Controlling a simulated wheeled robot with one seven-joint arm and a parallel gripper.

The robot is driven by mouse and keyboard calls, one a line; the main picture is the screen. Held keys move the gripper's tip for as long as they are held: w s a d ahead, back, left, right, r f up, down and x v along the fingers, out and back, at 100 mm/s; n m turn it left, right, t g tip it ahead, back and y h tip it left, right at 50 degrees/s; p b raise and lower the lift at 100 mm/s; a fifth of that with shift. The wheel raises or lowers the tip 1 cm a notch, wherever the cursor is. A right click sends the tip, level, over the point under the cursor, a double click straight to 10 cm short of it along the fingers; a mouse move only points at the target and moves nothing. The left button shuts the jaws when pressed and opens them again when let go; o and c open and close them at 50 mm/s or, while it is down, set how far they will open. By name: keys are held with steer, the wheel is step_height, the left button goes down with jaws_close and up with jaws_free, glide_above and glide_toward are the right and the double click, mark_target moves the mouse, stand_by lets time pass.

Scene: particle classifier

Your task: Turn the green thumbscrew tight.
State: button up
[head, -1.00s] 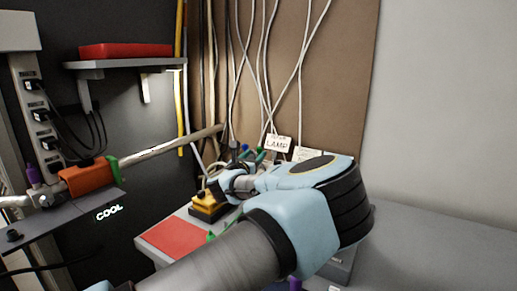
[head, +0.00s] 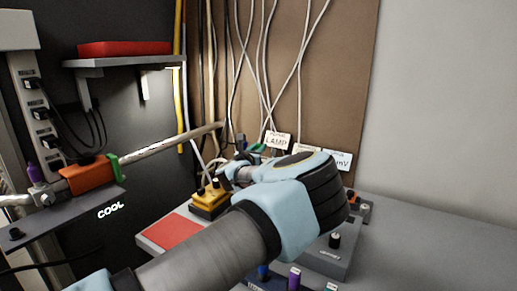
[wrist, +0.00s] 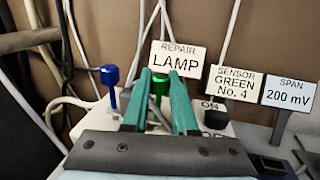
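The green thumbscrew (wrist: 160,86) stands upright on a pale housing in the wrist view, below the REPAIR LAMP sign (wrist: 179,58). My gripper (wrist: 160,74) points at it with two teal fingers, one on each side of the screw head. The fingers are apart, with the green head showing in the gap. I cannot tell whether they touch it. In the head view my own arm and wrist hide most of the fingers and the screw.
A blue thumbscrew (wrist: 110,78) stands just left of the green one. SENSOR GREEN No. 4 (wrist: 235,88) and SPAN 200 mV (wrist: 289,92) signs stand to the right, near a black knob (wrist: 215,117). A yellow block (head: 209,203) and a red pad (head: 171,231) lie left of my wrist.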

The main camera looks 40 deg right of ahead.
jaws_close()
steer(key=shift+w+f+m+g+b, duration=0.1)
steer(key=shift+m+g+b, duration=0.2)
steer(key=shift+g+b, duration=0.1)
steer(key=m+g+h+b, duration=0.1)
steer(key=m+g+b, duration=0.1)
steer(key=g, duration=0.1)
steer(key=shift+w+f, duration=0.1)
steer(key=shift+f, duration=0.05)
steer(key=m+g+b, duration=0.1)
steer(key=g+b, duration=0.1)
steer(key=m+g+b, duration=0.2)
steer(key=g, duration=0.1)
steer(key=shift+f+m+g+h+b, duration=0.1)
steer(key=shift+m+g+h+b, duration=0.2)
steer(key=shift+h, duration=0.1)
steer(key=m+g+b, duration=0.2)
steer(key=shift+g+y+b, duration=0.3)
steer(key=shift+g+b, duration=0.05)
steer(key=shift+g, duration=0.05)
steer(key=m+g+b, duration=0.1)
steer(key=m+g+y+b, duration=0.1)
steer(key=g, duration=0.1)
steer(key=m+g+y+b, duration=0.1)
steer(key=b, duration=0.1)
steer(key=shift+r+g, duration=0.25)
steer(key=shift+g, duration=0.15)
steer(key=shift+r+m+g+y+b, duration=0.15)
steer(key=shift+m+g+y+b, duration=0.45)
steer(key=shift+m+g+b, duration=0.25)
